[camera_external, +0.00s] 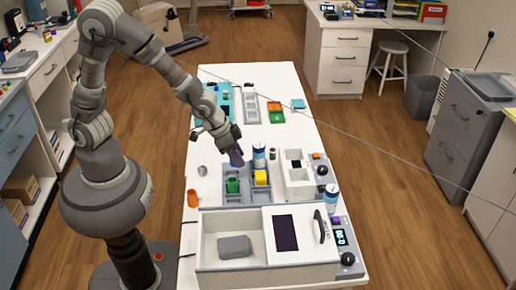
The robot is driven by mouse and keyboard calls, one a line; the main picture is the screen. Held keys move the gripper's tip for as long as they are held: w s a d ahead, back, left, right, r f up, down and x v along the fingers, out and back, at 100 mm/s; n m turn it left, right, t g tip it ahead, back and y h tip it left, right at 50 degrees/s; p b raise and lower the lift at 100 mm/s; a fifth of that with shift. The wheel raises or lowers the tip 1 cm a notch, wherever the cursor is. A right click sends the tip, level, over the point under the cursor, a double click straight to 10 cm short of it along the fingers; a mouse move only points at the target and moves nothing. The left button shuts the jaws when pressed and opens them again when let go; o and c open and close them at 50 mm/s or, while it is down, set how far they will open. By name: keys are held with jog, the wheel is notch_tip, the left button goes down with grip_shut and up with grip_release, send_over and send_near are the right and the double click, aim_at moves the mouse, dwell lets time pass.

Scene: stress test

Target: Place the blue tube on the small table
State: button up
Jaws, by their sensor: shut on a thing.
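My gripper (229,141) is over the middle of the long white table (200,217), pointing down. It is shut on a dark blue-violet tube (237,156), which hangs below the fingers and is slightly tilted. The tube's lower end is close to a grey compartment tray (229,199); I cannot tell whether they touch. The tray holds a green piece (233,185) at left and a yellow block (261,177) at right. A blue-and-white container (259,152) stands just right of the tube. I cannot tell which surface is the small table.
A white unit (297,185) stands right of the tray, beside another blue-and-white container (332,195). An orange cylinder (193,198) and grey cup (202,171) are at left. Bare tabletop lies at far right.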

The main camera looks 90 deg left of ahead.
jog(key=shift+s+d+r, duration=0.15)
jog(key=shift+d+r, duration=0.05)
jog(key=shift+d, duration=0.4)
jog(key=shift+s+d+r, duration=0.15)
jog(key=shift+d+r, duration=0.05)
jog(key=shift+d, duration=0.35)
